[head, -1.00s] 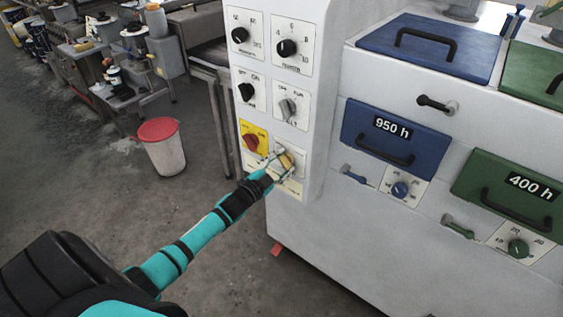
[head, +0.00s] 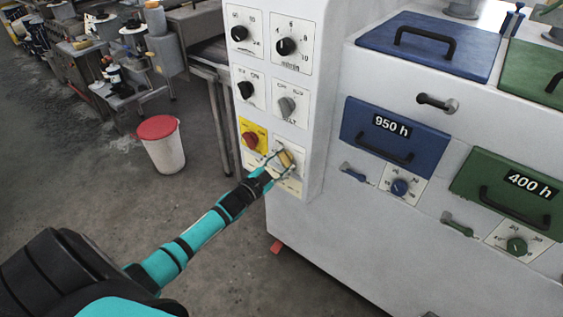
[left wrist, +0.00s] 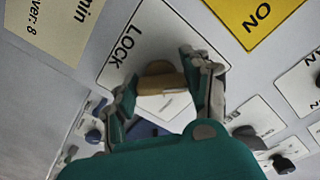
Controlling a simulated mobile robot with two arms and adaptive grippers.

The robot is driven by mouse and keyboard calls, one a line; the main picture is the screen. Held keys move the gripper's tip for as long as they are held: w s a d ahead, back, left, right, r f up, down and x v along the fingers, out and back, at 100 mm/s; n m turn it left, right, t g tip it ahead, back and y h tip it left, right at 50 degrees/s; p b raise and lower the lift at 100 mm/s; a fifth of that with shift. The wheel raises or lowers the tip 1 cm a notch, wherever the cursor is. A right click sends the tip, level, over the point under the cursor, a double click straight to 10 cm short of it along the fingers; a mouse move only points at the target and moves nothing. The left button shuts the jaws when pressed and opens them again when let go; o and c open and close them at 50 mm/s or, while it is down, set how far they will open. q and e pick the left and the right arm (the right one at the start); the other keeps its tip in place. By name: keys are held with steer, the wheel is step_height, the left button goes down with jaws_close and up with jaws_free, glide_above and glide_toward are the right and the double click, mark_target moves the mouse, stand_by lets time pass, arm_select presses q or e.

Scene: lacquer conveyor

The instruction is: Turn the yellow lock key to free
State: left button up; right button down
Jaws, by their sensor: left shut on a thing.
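The yellow lock key (head: 286,158) sits on a white plate low on the control column, below right of a red knob. In the left wrist view the key (left wrist: 158,82) shows as a tan-yellow bar on the plate marked LOCK (left wrist: 122,45). My left gripper (head: 281,161) reaches the key from the lower left. In the left wrist view its two fingers (left wrist: 160,85) are closed on the key from both sides. The fingers and palm hide part of the plate, so I cannot read the key's position marks. My right gripper is not in view.
The red knob (head: 250,140) on its yellow plate is close to the key. Black knobs (head: 286,46) and a grey knob (head: 287,107) sit above. The machine with blue (head: 396,138) and green drawers is on the right. A white bin (head: 163,150) stands on the floor at left.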

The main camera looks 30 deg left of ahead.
arm_select(q)
steer(key=shift+f, duration=0.1)
stand_by(0.4)
steer(key=o, duration=1.2)
steer(key=shift+s, duration=0.1)
steer(key=shift+c, duration=0.2)
steer(key=s+a, duration=0.1)
steer(key=s, duration=1.1)
